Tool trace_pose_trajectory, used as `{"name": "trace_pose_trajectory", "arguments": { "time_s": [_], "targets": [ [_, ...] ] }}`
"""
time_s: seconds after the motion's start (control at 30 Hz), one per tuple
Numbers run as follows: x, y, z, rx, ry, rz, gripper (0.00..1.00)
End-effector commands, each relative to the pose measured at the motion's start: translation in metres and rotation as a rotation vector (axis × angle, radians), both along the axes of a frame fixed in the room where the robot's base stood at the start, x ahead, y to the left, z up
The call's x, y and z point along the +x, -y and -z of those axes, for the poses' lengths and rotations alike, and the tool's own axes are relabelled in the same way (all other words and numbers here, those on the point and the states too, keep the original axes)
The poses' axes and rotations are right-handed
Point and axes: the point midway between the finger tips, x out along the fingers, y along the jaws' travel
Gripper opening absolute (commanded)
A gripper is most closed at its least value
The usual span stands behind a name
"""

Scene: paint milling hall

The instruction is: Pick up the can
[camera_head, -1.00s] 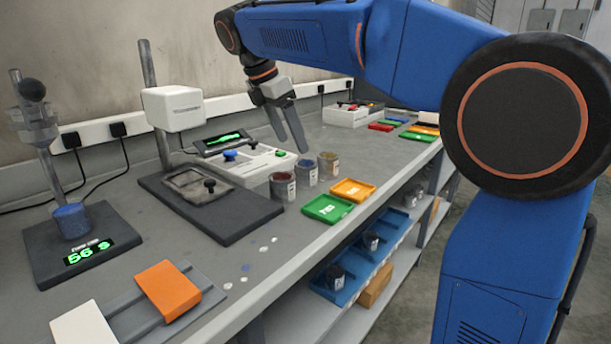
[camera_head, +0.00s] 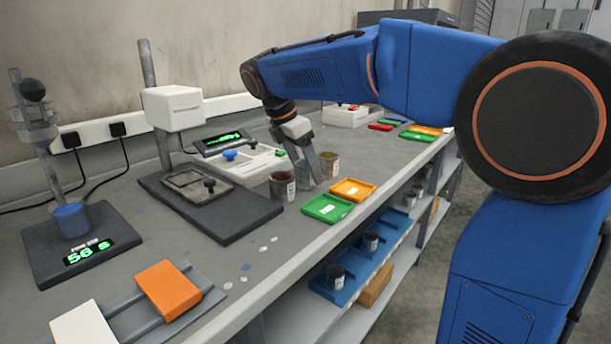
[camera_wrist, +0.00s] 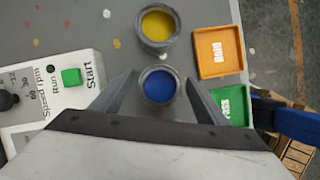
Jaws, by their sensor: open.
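Several grey paint cans stand on the bench. One with blue paint (camera_wrist: 160,86) lies between the fingers of my gripper (camera_wrist: 160,80) in the wrist view. My gripper (camera_head: 311,176) points down, open, with a finger on either side of this can; I cannot tell whether they touch it. In the head view my fingers largely hide that can. A yellow-paint can (camera_wrist: 158,26) is just beyond the fingertips and shows in the head view (camera_head: 330,164). Another can (camera_head: 282,186) stands on the near side; its contents are not clear.
A green tray (camera_head: 327,208) and an orange tray (camera_head: 353,189) lie beside the cans at the bench's front edge. A white control box (camera_head: 248,162) with a green Start button stands behind them. A dark-based stand (camera_head: 210,210) is to the left.

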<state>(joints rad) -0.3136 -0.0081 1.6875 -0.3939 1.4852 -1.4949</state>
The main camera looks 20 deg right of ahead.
Motion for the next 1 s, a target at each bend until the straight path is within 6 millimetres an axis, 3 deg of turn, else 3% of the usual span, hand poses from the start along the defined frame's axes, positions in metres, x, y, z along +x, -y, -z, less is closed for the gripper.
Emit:
{"name": "trace_pose_trajectory", "arguments": {
  "time_s": [0.17, 0.37, 0.73, 1.0],
  "targets": [
    [0.0, 0.0, 0.0, 0.0, 0.0, 0.0, 0.68],
    [0.0, 0.0, 0.0, 0.0, 0.001, 0.0, 0.2],
    [0.001, -0.001, -0.008, 0.001, 0.003, 0.0, 0.19],
    [0.001, -0.001, -0.052, 0.001, 0.004, 0.0, 0.19]
  ]
}}
